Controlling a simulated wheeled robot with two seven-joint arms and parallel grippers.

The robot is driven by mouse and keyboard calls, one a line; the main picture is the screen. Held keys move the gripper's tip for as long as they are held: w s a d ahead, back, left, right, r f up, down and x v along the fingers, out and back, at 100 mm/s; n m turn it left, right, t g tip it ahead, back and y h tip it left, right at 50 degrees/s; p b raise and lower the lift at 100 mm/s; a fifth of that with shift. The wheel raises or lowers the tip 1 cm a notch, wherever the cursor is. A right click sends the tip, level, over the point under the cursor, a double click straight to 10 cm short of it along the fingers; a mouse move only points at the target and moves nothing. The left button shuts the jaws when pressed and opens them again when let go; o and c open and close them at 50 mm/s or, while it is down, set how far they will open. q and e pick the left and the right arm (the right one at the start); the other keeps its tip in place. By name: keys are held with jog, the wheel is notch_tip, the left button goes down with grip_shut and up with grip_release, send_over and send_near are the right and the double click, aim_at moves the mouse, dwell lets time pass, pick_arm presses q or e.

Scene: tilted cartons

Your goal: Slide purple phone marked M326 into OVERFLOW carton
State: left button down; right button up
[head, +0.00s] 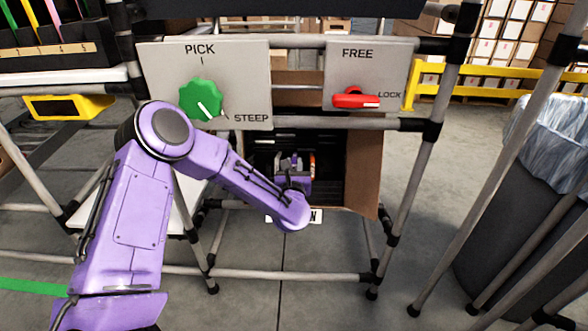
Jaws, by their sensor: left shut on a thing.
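My left gripper (291,168) is in front of the dark opening of a tilted brown carton (363,170). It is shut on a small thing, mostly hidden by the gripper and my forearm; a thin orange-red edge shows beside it. I cannot make out a purple phone or the mark M326. The carton's dark inside shows several pale horizontal lines. A white label (316,216) below the carton is mostly covered by my wrist; only a final letter, seemingly N, shows. I see no OVERFLOW label. My right gripper is not in view.
Above the carton, a panel has a green knob (201,100) between PICK and STEEP. Another has a red lever (356,98) pointing toward LOCK. Grey rack tubes (405,205) frame the carton. A yellow device (68,107) is at left, a lined bin (535,200) at right.

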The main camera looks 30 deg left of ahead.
pick_arm(q)
jog(key=shift+w+a+f, duration=0.1)
jog(key=shift+w, duration=0.1)
dwell(0.4)
jog(key=shift+w+a+f+b, duration=0.65)
jog(key=shift+w+b, duration=0.25)
jog(key=shift+b, duration=0.15)
jog(key=shift+w+a+f+b, duration=0.5)
jog(key=shift+w+f+b, duration=0.2)
jog(key=shift+w+b, duration=0.25)
jog(key=shift+w+a+f, duration=0.15)
jog(key=shift+w, duration=0.1)
jog(key=shift+w+a+f+b, duration=0.25)
jog(key=shift+w+b, duration=0.2)
jog(key=shift+b, duration=0.35)
dwell(0.3)
jog(key=c, duration=0.9)
grip_release()
jog(key=shift+c, duration=0.2)
